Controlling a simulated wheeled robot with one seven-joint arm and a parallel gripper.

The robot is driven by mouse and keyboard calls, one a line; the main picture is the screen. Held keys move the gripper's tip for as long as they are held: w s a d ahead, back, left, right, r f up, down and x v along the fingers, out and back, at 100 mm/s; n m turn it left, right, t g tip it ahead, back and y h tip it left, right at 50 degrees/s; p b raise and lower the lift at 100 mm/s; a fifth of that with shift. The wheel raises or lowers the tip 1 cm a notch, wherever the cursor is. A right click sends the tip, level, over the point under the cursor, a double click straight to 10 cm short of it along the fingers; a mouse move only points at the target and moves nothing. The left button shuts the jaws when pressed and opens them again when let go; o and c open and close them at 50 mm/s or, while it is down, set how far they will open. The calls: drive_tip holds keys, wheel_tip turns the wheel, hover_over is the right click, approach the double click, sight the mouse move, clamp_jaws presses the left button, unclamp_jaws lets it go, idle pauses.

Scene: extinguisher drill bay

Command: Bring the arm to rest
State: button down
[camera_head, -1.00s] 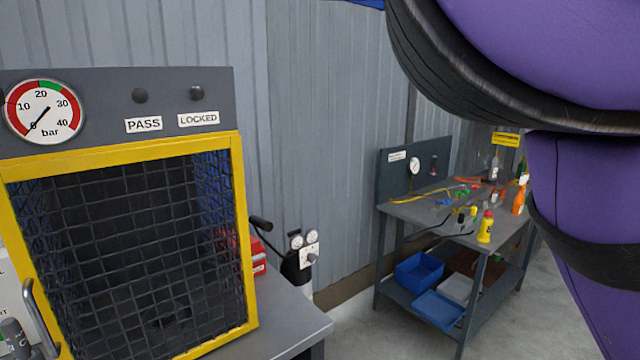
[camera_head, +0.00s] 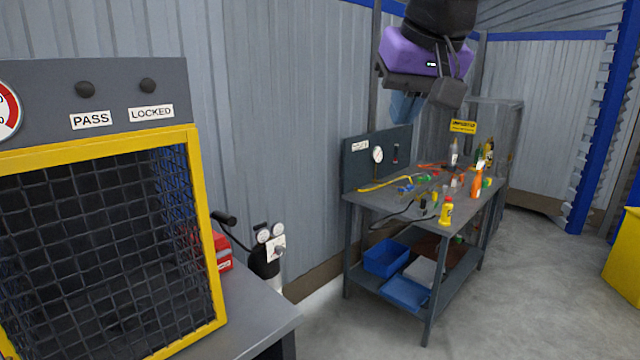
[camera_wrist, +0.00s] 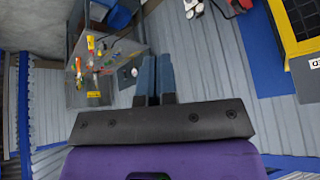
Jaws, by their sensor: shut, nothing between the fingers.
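My gripper (camera_head: 405,106) hangs high in the upper right of the head view, below my purple wrist and in front of the grey wall. Its blue-grey fingers are close together and hold nothing. In the wrist view the two fingers of my gripper (camera_wrist: 154,82) lie side by side at the middle, with bare wall and the workbench behind them. The gripper touches nothing that I can see.
The yellow-framed mesh cage (camera_head: 110,240) stands at the left on a grey bench (camera_head: 245,315). A workbench (camera_head: 395,207) with tools and bottles stands at centre right, blue bins (camera_head: 385,257) on its shelf. A yellow object (camera_head: 625,260) is at the right edge. Floor (camera_head: 540,290) at right is clear.

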drive_tip(key=s+d+f, duration=0.6)
drive_tip(key=s+d, duration=0.1)
drive_tip(key=d, duration=0.2)
drive_tip(key=s+d+f+m+h, duration=0.1)
drive_tip(key=s+d+f, duration=0.6)
drive_tip(key=d, duration=0.3)
drive_tip(key=shift+s+d+f+m+g+h, duration=0.25)
drive_tip(key=shift+s+f+m+g+h, duration=0.05)
drive_tip(key=shift+s, duration=0.35)
